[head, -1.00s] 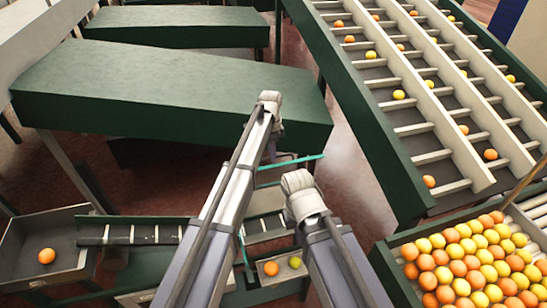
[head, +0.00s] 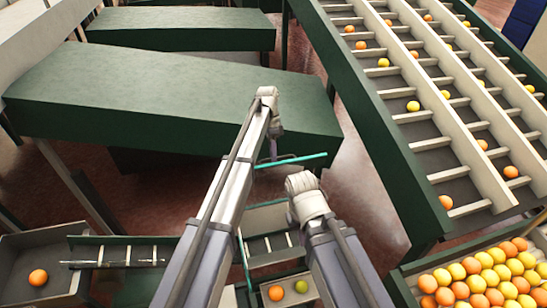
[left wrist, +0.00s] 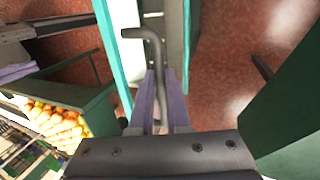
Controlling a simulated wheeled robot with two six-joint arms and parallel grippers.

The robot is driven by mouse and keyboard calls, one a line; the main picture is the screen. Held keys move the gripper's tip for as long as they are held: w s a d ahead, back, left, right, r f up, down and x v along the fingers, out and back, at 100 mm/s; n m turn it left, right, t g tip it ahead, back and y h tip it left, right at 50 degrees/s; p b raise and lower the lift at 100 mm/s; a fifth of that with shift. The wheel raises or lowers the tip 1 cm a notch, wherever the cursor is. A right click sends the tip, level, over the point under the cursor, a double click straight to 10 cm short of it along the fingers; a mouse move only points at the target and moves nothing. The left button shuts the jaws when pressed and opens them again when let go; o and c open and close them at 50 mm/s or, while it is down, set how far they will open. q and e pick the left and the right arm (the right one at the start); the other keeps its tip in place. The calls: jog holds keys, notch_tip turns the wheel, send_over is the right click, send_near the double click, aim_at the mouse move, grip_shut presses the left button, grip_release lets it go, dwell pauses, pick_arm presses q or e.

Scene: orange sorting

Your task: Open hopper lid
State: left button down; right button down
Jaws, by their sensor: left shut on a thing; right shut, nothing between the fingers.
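The hopper (head: 256,207) shows in the head view as a teal-edged frame between my two arms, partly hidden by them. A thin teal strip, seemingly the lid (head: 303,159), shows nearly edge-on above it. My left gripper (head: 273,152) is at the strip's left part. In the left wrist view, its purple fingers (left wrist: 163,103) are shut on a bent grey metal handle (left wrist: 150,34) beside teal edges. My right gripper (head: 303,185) is lower, just below the strip; its fingers are hidden behind its wrist. How far the lid is tilted is hard to tell.
A box with an orange and a yellow-green fruit (head: 300,286) lies below the hopper. A grey tray (head: 78,277) with one orange is at lower left. A full fruit bin (head: 408,290) is at lower right, below a slatted sorting ramp (head: 385,165). A long green table (head: 150,100) stands behind.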

pick_arm(q)
jog(key=shift+r, duration=0.1)
jog(key=c, duration=0.9)
grip_release()
jog(key=shift+s, duration=0.15)
jog(key=shift+r, duration=0.1)
